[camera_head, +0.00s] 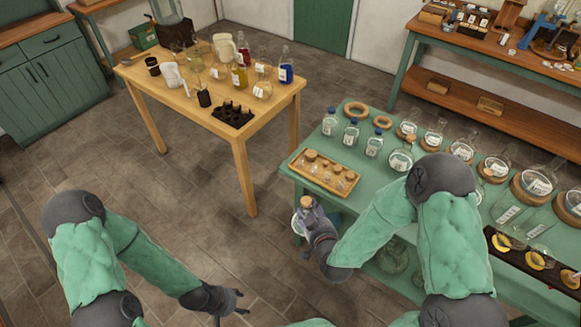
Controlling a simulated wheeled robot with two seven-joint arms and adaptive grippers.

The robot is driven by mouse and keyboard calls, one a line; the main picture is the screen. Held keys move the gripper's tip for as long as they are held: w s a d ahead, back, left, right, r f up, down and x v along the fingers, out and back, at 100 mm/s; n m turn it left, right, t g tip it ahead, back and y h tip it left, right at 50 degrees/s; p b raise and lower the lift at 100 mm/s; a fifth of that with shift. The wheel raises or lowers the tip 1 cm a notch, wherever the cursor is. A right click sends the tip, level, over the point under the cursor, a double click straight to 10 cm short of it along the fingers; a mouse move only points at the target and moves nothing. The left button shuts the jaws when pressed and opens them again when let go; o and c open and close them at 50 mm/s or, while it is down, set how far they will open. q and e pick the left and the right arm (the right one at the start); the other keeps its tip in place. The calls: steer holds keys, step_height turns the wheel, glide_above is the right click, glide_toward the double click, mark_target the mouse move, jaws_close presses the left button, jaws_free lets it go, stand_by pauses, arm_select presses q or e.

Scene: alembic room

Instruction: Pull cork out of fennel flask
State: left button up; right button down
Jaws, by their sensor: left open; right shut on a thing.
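A small round glass flask (297,225) with a pale label hangs off the front left corner of the green table. I cannot read its label at this size. A tan cork (307,201) sits at its top. My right gripper (309,213) is shut around the flask's neck, just below the cork, and hides part of the glass. My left gripper (241,301) is open and empty, low over the floor at the bottom middle, well apart from the flask.
The green table (300,188) bears a wooden tray (325,173) of small corks, several blue-capped bottles and flasks on cork rings. A wooden table (270,125) with jugs, bottles and a dark rack stands at the back left. Bare floor lies between my arms.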

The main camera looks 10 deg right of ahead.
steer(key=w+a+r+n+g+y, duration=0.2)
steer(key=w+a+n+g+y, duration=0.2)
steer(key=a+n+y, duration=0.2)
steer(key=w+a+r+n+g+y, duration=0.3)
steer(key=w+a+n+g+y, duration=0.1)
steer(key=a, duration=0.6)
steer(key=shift+w+a+r+n+y, duration=0.3)
steer(key=shift+w+n+y, duration=0.2)
steer(key=shift+n+y, duration=0.85)
steer(key=shift+r+n+h, duration=0.1)
steer(key=shift+n+h, duration=0.15)
steer(key=shift+n, duration=0.1)
